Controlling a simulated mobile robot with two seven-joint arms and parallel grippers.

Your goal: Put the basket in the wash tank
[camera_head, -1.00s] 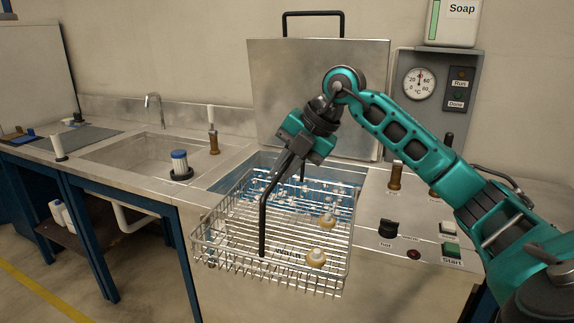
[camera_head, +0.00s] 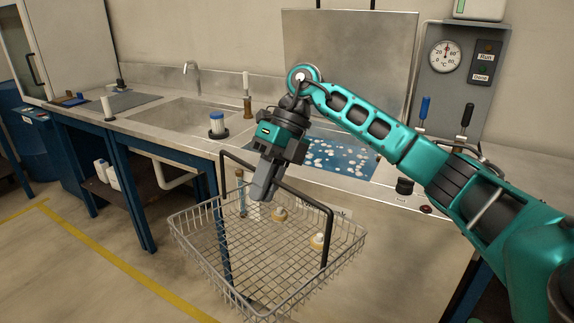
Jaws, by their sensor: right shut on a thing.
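The wire basket (camera_head: 190,250) hangs in front of the bench, clear of the tank. Its black handle (camera_head: 326,228) stands upright above it. My right gripper (camera_head: 262,190) is shut on the handle's top bar. Small parts with tan rings (camera_head: 318,241) lie in the basket. The wash tank (camera_head: 345,158) is behind the gripper, open, with blue water and white foam. Its lid (camera_head: 345,60) stands raised behind it. My left gripper is not in view.
Left are a sink (camera_head: 170,112), a faucet (camera_head: 190,75) and a blue-topped filter (camera_head: 217,125). Open floor lies at the lower left.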

